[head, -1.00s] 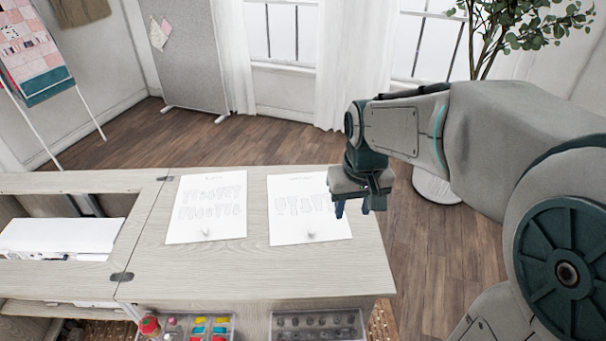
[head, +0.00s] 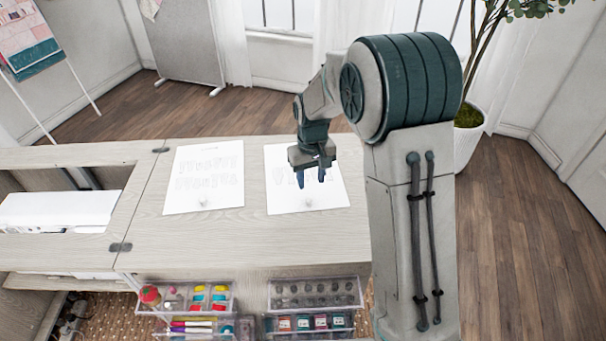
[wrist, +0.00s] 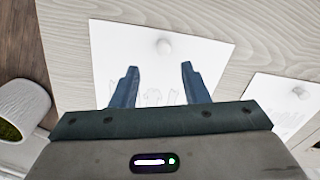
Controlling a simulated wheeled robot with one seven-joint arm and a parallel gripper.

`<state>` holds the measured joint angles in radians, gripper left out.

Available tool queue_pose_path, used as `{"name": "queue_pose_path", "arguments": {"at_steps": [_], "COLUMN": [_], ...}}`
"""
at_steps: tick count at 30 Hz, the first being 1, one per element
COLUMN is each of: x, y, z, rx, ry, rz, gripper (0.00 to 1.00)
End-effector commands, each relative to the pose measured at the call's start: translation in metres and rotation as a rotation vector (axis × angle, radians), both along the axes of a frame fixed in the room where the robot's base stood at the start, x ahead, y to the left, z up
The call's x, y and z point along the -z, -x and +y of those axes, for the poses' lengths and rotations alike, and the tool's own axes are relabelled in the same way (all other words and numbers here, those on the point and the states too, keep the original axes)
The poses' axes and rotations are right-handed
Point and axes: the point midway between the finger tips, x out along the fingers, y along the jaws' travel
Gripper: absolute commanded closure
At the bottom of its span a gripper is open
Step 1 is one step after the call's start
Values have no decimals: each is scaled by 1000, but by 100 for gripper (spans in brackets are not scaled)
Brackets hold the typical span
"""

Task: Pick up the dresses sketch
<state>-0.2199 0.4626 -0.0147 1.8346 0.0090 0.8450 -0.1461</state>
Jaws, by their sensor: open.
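Two white sketch sheets lie flat on the cabinet top. The left sheet (head: 207,175) has two rows of faint drawings. The right sheet (head: 336,188) has one row, partly hidden by my gripper. The drawings are too faint to tell which sheet shows dresses. Each sheet has a small pale knob near its front edge. My gripper (head: 309,179) is open and empty above the right sheet. In the wrist view this sheet (wrist: 205,58) lies beneath the fingers (wrist: 159,68), with its knob (wrist: 163,46) beyond the fingertips. The other sheet (wrist: 268,103) shows at the right.
The pale wooden cabinet top (head: 255,235) is clear around the sheets. A white machine (head: 55,210) sits in the opening at left. Clear trays (head: 315,293) of sewing supplies are at the front. A potted plant (head: 467,140) stands on the floor behind my arm.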

Motion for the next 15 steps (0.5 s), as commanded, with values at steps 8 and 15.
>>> {"name": "queue_pose_path", "arguments": {"at_steps": [8,15], "x": [28,59], "y": [0,0], "z": [1,6], "rx": [0,-1], "ry": [0,1], "rz": [0,4], "gripper": [59,59]}}
